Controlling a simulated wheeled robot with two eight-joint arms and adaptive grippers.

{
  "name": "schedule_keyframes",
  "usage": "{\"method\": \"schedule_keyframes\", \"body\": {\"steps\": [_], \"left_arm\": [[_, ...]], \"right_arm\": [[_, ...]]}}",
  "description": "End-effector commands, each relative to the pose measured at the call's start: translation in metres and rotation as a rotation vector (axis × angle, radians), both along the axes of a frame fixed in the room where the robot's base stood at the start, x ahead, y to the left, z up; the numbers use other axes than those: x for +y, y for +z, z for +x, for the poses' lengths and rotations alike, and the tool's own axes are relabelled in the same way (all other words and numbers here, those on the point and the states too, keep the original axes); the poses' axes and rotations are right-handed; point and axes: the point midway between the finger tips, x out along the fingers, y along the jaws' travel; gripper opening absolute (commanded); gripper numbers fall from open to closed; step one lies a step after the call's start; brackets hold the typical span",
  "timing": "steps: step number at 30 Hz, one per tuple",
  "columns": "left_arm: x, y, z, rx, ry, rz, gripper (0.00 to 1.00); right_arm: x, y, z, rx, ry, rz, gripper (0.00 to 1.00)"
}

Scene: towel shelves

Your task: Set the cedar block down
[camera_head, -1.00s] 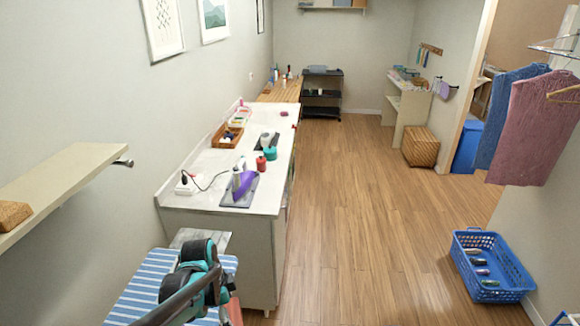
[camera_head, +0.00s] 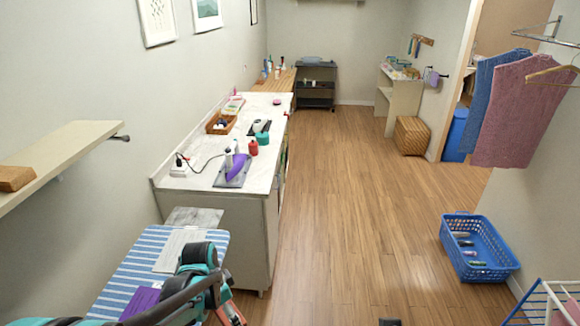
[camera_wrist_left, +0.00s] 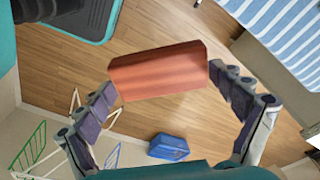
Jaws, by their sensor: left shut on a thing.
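The cedar block (camera_wrist_left: 158,70), a reddish-brown block with chamfered corners, is held between the two fingers of my left gripper (camera_wrist_left: 163,84) in the left wrist view. The gripper is shut on its two ends, and wooden floor shows beyond it. In the head view, my left arm reaches in from the bottom left over the striped ironing board (camera_head: 138,262). A reddish part of the block (camera_head: 232,312) shows beside the board's right edge, the rest hidden behind my gripper. My right gripper is not in view.
A wall shelf (camera_head: 75,150) at left carries a brown box-like thing (camera_head: 14,178). A white counter (camera_head: 200,172) with an iron (camera_head: 238,168) stands beyond the board. A blue basket (camera_head: 482,250) sits on open floor at right, near a drying rack (camera_head: 548,300).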

Motion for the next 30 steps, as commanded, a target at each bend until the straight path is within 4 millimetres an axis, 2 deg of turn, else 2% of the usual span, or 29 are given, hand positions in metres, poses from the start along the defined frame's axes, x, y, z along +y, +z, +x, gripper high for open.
{"method": "schedule_keyframes", "body": {"steps": [1, 5, 9, 15, 21, 30], "left_arm": [[0.0, -0.012, 0.0, 0.001, 0.051, 0.002, 0.59], [0.001, -0.037, -0.001, 0.001, 0.23, 0.007, 0.59], [0.002, -0.071, -0.003, -0.005, 0.485, 0.007, 0.59], [0.004, -0.103, -0.004, -0.019, 0.781, -0.003, 0.59], [0.005, -0.111, -0.005, -0.027, 0.889, -0.009, 0.59], [0.005, -0.11, -0.005, -0.027, 0.894, -0.009, 0.59]], "right_arm": [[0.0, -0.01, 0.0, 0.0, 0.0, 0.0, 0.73], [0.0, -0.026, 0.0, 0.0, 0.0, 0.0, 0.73], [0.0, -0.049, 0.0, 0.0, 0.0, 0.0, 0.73], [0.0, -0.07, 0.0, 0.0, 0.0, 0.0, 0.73], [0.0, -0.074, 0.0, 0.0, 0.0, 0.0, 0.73], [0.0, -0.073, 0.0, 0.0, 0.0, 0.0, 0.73]]}}
